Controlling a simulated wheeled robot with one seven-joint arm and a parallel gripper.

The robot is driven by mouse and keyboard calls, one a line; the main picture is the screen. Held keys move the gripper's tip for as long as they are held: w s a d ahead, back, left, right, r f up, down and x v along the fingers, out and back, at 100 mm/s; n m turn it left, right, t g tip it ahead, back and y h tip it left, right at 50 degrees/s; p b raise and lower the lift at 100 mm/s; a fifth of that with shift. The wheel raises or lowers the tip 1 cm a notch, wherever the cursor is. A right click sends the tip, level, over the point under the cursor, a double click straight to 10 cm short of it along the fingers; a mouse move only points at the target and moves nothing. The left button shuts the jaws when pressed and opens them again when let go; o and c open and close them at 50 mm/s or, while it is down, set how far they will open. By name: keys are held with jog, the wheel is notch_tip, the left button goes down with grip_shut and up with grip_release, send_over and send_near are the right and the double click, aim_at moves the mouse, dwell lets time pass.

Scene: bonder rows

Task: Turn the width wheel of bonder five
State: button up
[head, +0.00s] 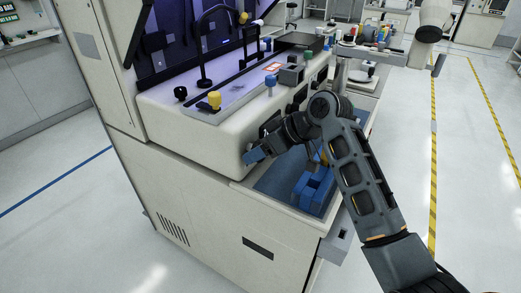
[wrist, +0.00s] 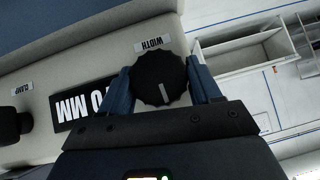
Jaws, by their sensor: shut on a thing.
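The width wheel (wrist: 159,80) is a black ribbed knob with a pale pointer mark, seen in the wrist view beside an upside-down WIDTH label (wrist: 153,43). My gripper (wrist: 161,86) has its blue fingers on both sides of the wheel and is shut on it. In the head view my gripper (head: 258,154) is at the lower front of the beige bonder (head: 185,122), and the wheel is hidden there. A black readout plate (wrist: 76,112) shows "0 MM", partly covered by my gripper. No bonder number is readable.
A second black knob (wrist: 9,124) by a CLAMP label (wrist: 22,88) is left of the readout. Below my arm, a blue fixture (head: 314,188) lies on a blue mat (head: 272,181). Yellow-black tape (head: 434,150) marks open floor at the right.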

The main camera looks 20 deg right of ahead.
jog(key=n+t+h, duration=0.1)
jog(key=t+h+b, duration=0.1)
jog(key=shift+s+a+f+n+h, duration=0.1)
jog(key=shift+a+f+n+h, duration=0.05)
jog(key=shift+n+h, duration=0.2)
jog(key=shift+a+f+n+t+h+b, duration=0.1)
jog(key=shift+n+t+h+b, duration=0.85)
jog(key=shift+b, duration=0.25)
jog(key=n+t+h+b, duration=0.1)
jog(key=t+h+b, duration=0.1)
jog(key=b, duration=0.1)
jog(key=shift+s+f+n+t, duration=0.1)
jog(key=shift+n+t, duration=0.25)
jog(key=shift+n, duration=0.05)
jog(key=n+t+h+b, duration=0.1)
jog(key=n+t+b, duration=0.1)
jog(key=b, duration=0.1)
jog(key=shift+t+h, duration=0.3)
jog(key=shift+h, duration=0.1)
jog(key=shift+n, duration=0.3)
jog(key=o, duration=1)
